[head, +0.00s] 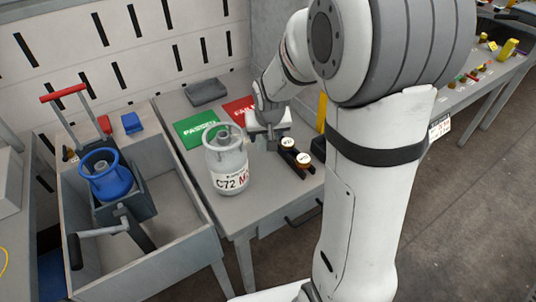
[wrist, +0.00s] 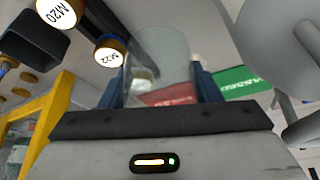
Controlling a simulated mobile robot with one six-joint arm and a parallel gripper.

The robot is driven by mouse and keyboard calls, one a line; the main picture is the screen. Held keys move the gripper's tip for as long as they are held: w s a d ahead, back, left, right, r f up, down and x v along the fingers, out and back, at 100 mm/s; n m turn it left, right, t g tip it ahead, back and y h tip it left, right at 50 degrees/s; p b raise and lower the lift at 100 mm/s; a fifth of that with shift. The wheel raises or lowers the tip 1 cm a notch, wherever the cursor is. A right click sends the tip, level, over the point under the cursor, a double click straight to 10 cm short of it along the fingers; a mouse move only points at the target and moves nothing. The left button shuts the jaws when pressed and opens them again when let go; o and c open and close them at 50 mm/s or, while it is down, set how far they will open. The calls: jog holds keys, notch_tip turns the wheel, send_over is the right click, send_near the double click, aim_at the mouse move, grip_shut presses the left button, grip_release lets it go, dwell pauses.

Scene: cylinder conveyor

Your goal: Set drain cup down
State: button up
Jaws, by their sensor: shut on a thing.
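The drain cup looks to be the clear, see-through cup (wrist: 160,60) between the two blue fingers of my gripper (wrist: 160,88) in the wrist view. My gripper is shut on it. The cup is not clearly visible in the head view. I cannot tell whether its base touches the table.
Green PASSED (head: 196,130) and red FAIL (head: 238,110) mats lie behind. White-topped caps (head: 302,160), marked M20 (wrist: 60,13) and M22 (wrist: 109,55) in the wrist view, sit in a dark rack by my gripper.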

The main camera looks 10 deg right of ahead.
notch_tip(320, 180, down, 8)
jog(key=shift+r+b, duration=0.1)
jog(key=shift+b, duration=0.4)
jog(key=shift+f, duration=0.25)
jog(key=o, duration=0.7)
jog(key=shift+r, duration=0.1)
